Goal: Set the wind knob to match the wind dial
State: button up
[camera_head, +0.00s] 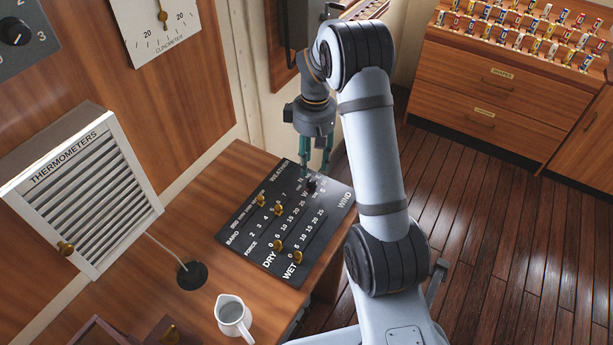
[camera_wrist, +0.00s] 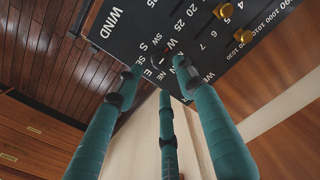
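The black weather panel (camera_head: 293,222) lies on the wooden desk. Its wind knob (camera_head: 311,185) is small and dark, near the panel's far end, below my gripper (camera_head: 317,170). In the wrist view the knob (camera_wrist: 158,61) sits among compass letters, including SE, SW, W and NW. Its pointer direction is too small to read. My gripper's three teal fingers also show in the wrist view (camera_wrist: 157,75); they are spread apart, with a visible gap around the knob. I cannot tell whether any fingertip touches the panel. No wind dial is recognisable in either view.
Several brass slider knobs (camera_head: 278,245) stand on the panel. A white jug (camera_head: 233,316) and a black cable base (camera_head: 192,274) stand on the desk. The white thermometer box (camera_head: 84,190) and a clinometer (camera_head: 160,30) are at left. Open floor (camera_head: 480,220) lies right.

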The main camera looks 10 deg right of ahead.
aim_at(312, 179)
notch_tip(312, 179, down, 6)
jog(key=shift+f+p, duration=0.15)
jog(key=shift+p, duration=0.3)
jog(key=shift+c, duration=1.3)
grip_shut()
